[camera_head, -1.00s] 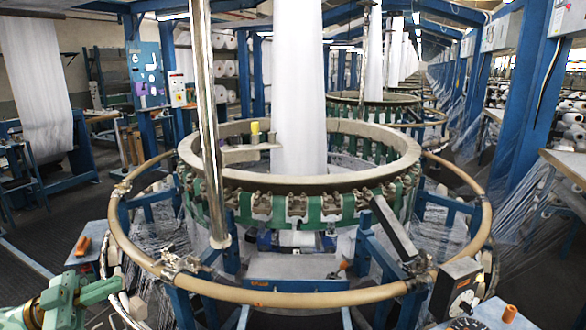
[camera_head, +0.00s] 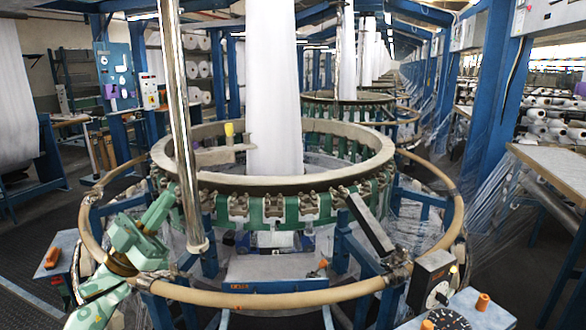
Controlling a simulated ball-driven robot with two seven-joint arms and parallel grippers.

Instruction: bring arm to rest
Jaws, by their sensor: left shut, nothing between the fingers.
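My left gripper (camera_head: 162,210) is at the lower left of the head view, at the end of a pale green arm that comes in from the bottom left edge. It is shut and holds nothing. It points up and away, in front of the left part of the circular loom (camera_head: 290,300) as I see it, just left of a shiny upright pole (camera_head: 180,130). I cannot tell whether it touches the loom's tan outer ring. My right arm and gripper are not in view.
A small table with an orange-handled object (camera_head: 53,257) stands left of my arm. A control box with a dial (camera_head: 432,280) and a panel with orange knobs (camera_head: 470,315) are at the lower right. White fabric (camera_head: 272,90) rises from the loom. Dark floor is open at the left.

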